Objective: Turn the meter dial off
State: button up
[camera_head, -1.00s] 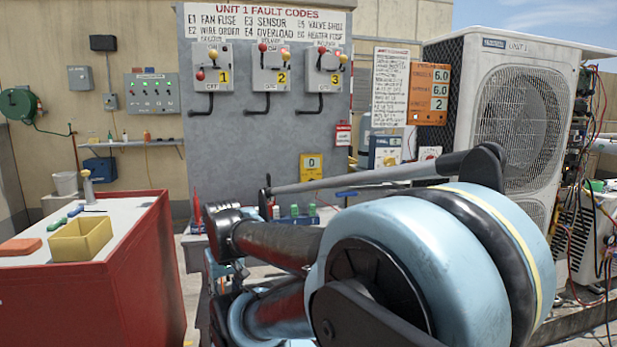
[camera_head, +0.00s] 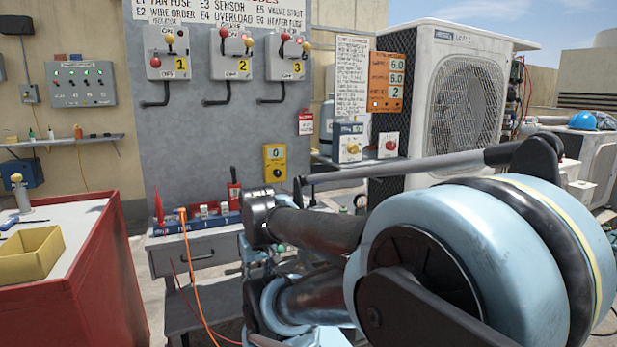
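The meter (camera_head: 275,153) is a yellow handheld unit against the lower right of the grey panel, just above the workbench. Its small display shows 0. A dark round dial (camera_head: 278,172) sits on its lower half; its pointer setting is too small to read. My arm fills the lower right, and its dark, near section ends a little below the meter in the picture. I cannot make out my gripper's fingers; they are outside the view or hidden by the arm.
A grey workbench (camera_head: 198,257) with a blue tray stands below the panel (camera_head: 190,130); an orange cable (camera_head: 187,262) hangs down its front. A red cabinet (camera_head: 110,270) with a yellow bin (camera_head: 30,256) stands at left. A condenser (camera_head: 405,90) stands behind at right.

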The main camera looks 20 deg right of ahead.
aim_at(276, 172)
jog(key=z, duration=0.85)
jog(key=k, duration=1.45)
jog(key=u, duration=0.3)
jog(key=i, duration=1)
jog(key=z, duration=0.05)
